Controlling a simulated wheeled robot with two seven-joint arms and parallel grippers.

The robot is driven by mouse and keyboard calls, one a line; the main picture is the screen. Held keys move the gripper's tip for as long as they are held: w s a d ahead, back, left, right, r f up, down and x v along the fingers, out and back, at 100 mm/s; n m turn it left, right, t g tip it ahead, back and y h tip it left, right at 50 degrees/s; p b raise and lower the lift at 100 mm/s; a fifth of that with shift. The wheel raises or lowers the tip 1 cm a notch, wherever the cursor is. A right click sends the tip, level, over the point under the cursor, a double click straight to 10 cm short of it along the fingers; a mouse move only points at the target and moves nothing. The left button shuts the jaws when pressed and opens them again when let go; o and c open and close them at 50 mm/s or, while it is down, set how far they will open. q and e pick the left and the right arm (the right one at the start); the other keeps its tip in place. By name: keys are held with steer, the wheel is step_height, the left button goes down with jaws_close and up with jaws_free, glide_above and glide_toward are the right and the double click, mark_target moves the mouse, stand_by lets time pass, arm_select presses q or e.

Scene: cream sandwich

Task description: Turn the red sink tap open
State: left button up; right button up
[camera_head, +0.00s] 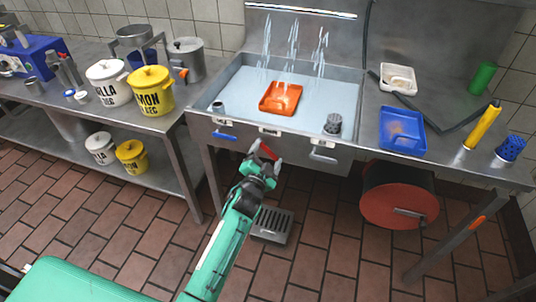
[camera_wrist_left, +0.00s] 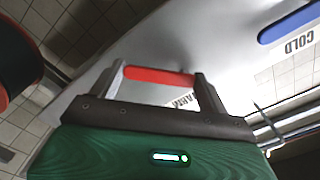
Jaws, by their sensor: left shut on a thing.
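The red sink tap handle (camera_head: 267,150) is on the sink's front, partly hidden by my left gripper (camera_head: 262,160). In the left wrist view the red handle (camera_wrist_left: 158,76) lies across between the two fingers, which are shut on its ends. A partly hidden label (camera_wrist_left: 180,101) shows behind it. The blue tap handle (camera_head: 224,136) is to the left on the sink front; in the wrist view the blue handle (camera_wrist_left: 292,22) has a COLD label. A grey handle (camera_head: 322,157) is to the right. Water streams (camera_head: 293,45) fall into the basin. My right gripper is not in view.
A blue tray (camera_head: 402,130) lies on the right counter. A red drum (camera_head: 385,205) stands below it. Yellow and white pots fill the left table. The floor in front is mostly clear.

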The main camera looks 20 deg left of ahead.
arm_select(q)
steer(key=shift+a+f+m, duration=0.15)
steer(key=shift+a+m, duration=0.1)
steer(key=shift+m, duration=0.75)
steer(key=m, duration=0.2)
steer(key=shift+a+f+m, duration=0.2)
steer(key=shift+a+m, duration=0.1)
steer(key=shift+a+f+m, duration=0.1)
steer(key=shift+a+m, duration=0.2)
steer(key=shift+m, duration=0.7)
steer(key=shift+a+m, duration=0.25)
steer(key=shift+m, duration=0.75)
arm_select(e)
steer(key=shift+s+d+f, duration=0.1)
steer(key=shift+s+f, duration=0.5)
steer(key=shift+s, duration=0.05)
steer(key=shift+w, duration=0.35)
arm_select(q)
steer(key=o, duration=1.4)
steer(key=shift+w, duration=0.1)
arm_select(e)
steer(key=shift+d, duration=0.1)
